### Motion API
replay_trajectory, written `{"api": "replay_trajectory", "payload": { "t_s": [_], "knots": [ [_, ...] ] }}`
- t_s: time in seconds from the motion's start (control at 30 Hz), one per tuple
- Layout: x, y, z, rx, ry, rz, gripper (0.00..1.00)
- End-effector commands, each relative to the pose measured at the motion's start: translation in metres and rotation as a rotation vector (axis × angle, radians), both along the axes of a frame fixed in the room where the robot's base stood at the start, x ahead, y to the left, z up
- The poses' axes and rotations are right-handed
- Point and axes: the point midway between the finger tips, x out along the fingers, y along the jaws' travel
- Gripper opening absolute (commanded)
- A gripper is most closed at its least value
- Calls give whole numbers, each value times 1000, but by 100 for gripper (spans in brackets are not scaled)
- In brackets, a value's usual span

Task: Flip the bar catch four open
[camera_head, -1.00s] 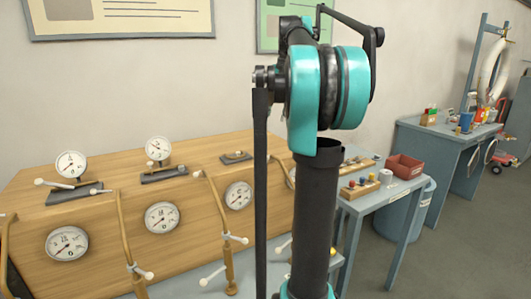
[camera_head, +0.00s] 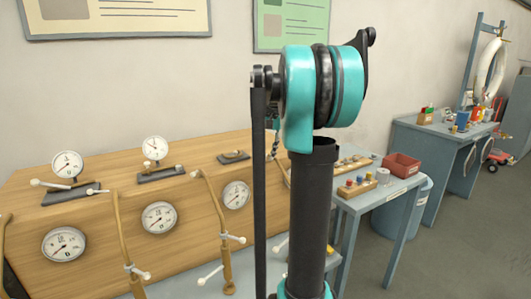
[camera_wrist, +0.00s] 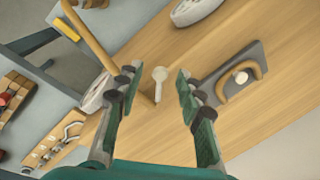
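My gripper (camera_wrist: 157,98) is open and empty in the wrist view, its two dark green fingers apart above the wooden console. A pale, round-ended lever (camera_wrist: 160,74) shows between the fingers, below them near a brass pipe; I see no contact. A grey plate (camera_wrist: 245,72) with a brass loop and a pale round knob lies right of the fingers. No number is readable, so I cannot tell which part is bar catch four. In the head view my arm hides part of the console, and my gripper is not visible.
The wooden console (camera_head: 110,185) carries several gauges, brass pipes and white-tipped levers. A blue-grey side table (camera_head: 345,205) holds a red bin (camera_head: 402,165) and a wooden tray with coloured parts. A blue bucket (camera_head: 410,210) stands beside it. Open floor lies at right.

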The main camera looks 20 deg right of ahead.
Motion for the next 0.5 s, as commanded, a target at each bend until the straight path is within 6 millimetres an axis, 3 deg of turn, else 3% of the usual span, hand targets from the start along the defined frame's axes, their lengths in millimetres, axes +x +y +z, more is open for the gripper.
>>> {"api": "replay_trajectory", "payload": {
  "t_s": [0.3, 0.5],
  "knots": [
    [0, 0, -2, 0, 0, 0, 36],
    [0, 0, -2, 0, 0, 1, 11]
  ]
}}
